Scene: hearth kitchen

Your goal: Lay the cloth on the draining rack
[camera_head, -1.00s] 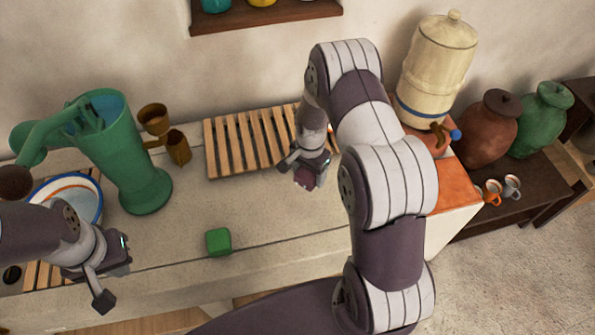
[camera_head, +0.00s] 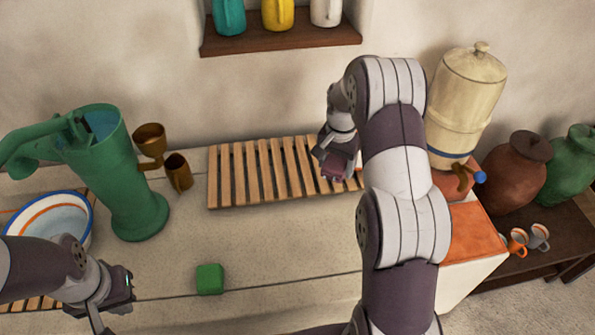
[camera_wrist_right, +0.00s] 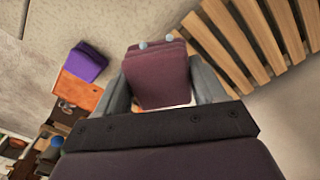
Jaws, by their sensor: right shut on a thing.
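The cloth (camera_wrist_right: 158,78) is a folded maroon piece between the fingers of my right gripper (camera_wrist_right: 160,92) in the right wrist view. In the head view my right gripper (camera_head: 338,165) is shut on it over the right end of the draining rack (camera_head: 240,173). The rack is a low frame of pale wooden slats on the counter by the wall. Its slats show at the upper right of the wrist view (camera_wrist_right: 240,45). I cannot tell whether the cloth touches it.
A green pump (camera_head: 120,175), brown cups (camera_head: 178,172) and a rimmed bowl (camera_head: 50,222) stand left of the rack. A green block (camera_head: 209,279) lies in front. A cream dispenser (camera_head: 465,100) stands right. A purple thing (camera_wrist_right: 86,62) shows in the wrist view.

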